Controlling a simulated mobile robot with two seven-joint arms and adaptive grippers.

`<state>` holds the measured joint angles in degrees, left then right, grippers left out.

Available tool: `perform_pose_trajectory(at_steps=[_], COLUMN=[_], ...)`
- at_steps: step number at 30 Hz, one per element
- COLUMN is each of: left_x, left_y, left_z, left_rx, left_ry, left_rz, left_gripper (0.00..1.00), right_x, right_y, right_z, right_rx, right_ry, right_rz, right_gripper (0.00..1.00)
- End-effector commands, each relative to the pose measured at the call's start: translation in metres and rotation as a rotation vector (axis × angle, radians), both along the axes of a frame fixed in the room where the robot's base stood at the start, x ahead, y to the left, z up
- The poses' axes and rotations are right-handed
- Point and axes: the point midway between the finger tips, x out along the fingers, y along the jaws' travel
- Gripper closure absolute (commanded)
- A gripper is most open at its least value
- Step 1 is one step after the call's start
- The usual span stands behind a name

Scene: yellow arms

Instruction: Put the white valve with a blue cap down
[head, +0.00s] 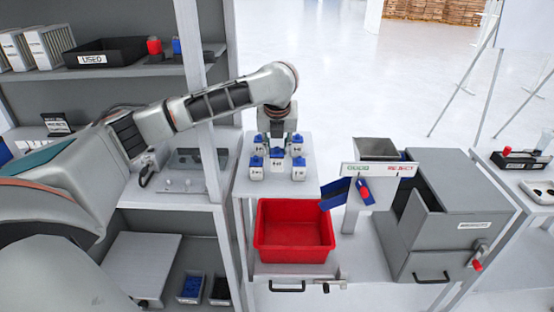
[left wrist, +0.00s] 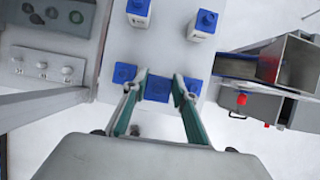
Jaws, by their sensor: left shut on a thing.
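My left gripper (head: 277,143) points down over the small grey table (head: 245,187). It is shut on a white valve with a blue cap (head: 277,158) in the middle of a group of similar valves. In the left wrist view the blue cap (left wrist: 158,88) sits between the fingertips of my left gripper (left wrist: 159,90). The valve's white body is hidden there. It is low, at about tabletop level; I cannot tell whether its base touches. My right gripper is not in view.
Other blue-capped white valves stand close around: front left (head: 256,170), front right (head: 299,171), and behind. A red bin (head: 293,232) is in front of the table. A grey box unit (head: 440,220) stands right, a shelf post (head: 205,150) left.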

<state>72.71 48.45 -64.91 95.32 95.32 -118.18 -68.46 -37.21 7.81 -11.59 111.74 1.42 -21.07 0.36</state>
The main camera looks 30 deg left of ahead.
Motion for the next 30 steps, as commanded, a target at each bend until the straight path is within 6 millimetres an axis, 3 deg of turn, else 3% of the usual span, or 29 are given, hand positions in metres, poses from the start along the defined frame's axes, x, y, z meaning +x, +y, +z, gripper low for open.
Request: perform_pose_trajectory(at_steps=[8, 20, 21, 30], left_x=[-0.001, 0.0, 0.0, 0.0], left_y=[0.0, 0.0, 0.0, 0.0], left_z=[-0.038, -0.041, -0.041, -0.041], left_rx=[-0.001, 0.001, 0.001, 0.001], left_ry=[0.003, 0.002, 0.002, 0.002], left_rz=[0.0, 0.0, 0.0, 0.0], left_gripper=[0.96, 0.96, 0.66, 0.66], right_x=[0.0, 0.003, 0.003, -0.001], right_y=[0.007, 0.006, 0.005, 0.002], right_z=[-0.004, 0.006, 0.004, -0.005], right_rx=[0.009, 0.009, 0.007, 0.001], right_ry=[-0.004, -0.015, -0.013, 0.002], right_rz=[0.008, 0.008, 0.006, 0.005], right_gripper=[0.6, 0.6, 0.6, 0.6])
